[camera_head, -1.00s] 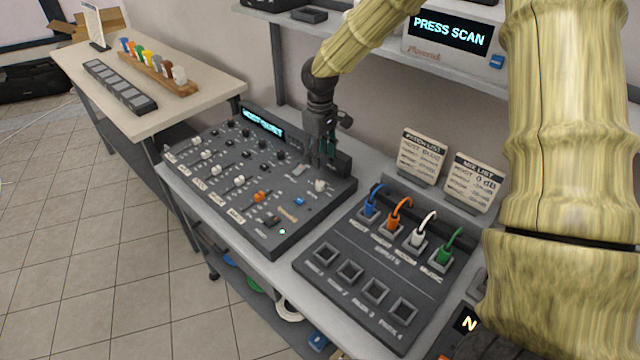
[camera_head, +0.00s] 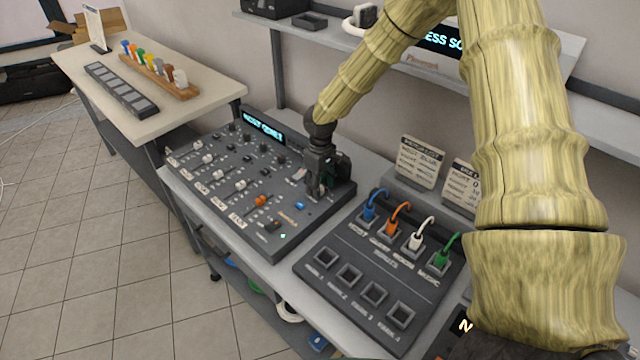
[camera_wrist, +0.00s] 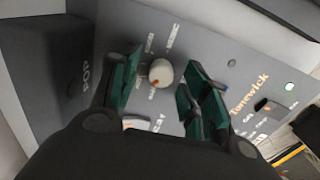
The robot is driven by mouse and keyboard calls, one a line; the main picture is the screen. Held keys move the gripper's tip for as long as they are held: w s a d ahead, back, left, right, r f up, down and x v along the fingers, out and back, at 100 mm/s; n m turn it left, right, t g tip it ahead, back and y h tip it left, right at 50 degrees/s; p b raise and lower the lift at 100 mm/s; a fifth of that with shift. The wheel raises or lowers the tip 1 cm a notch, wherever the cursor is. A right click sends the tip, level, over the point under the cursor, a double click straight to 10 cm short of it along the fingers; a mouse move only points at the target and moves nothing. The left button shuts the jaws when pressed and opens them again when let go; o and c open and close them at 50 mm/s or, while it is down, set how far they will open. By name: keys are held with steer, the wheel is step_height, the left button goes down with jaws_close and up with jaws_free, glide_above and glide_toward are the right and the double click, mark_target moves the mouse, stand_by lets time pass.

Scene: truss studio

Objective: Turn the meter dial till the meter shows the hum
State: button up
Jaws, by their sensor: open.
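The meter dial, a pale round knob with an orange mark (camera_wrist: 160,72), sits on the grey mixing console (camera_head: 285,240). In the wrist view my gripper (camera_wrist: 164,64) has its green-padded fingers apart, one on each side of the dial. I cannot tell whether either pad touches it. In the head view my gripper (camera_head: 319,188) is low over the console's right part and hides the dial. The console's display (camera_head: 263,128) is lit with cyan text, which seems to begin with HOST; the rest is too small to read surely.
A patch box (camera_head: 335,245) with blue, orange, white and green plugs stands right of the console. Two list cards (camera_head: 418,163) stand behind it. A shelf (camera_head: 400,60) runs above. Faders and small knobs crowd the console left of my gripper.

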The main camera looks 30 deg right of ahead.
steer(key=shift+f, duration=0.15)
jaws_close()
steer(key=shift+m, duration=0.3)
steer(key=shift+m, duration=1)
jaws_free()
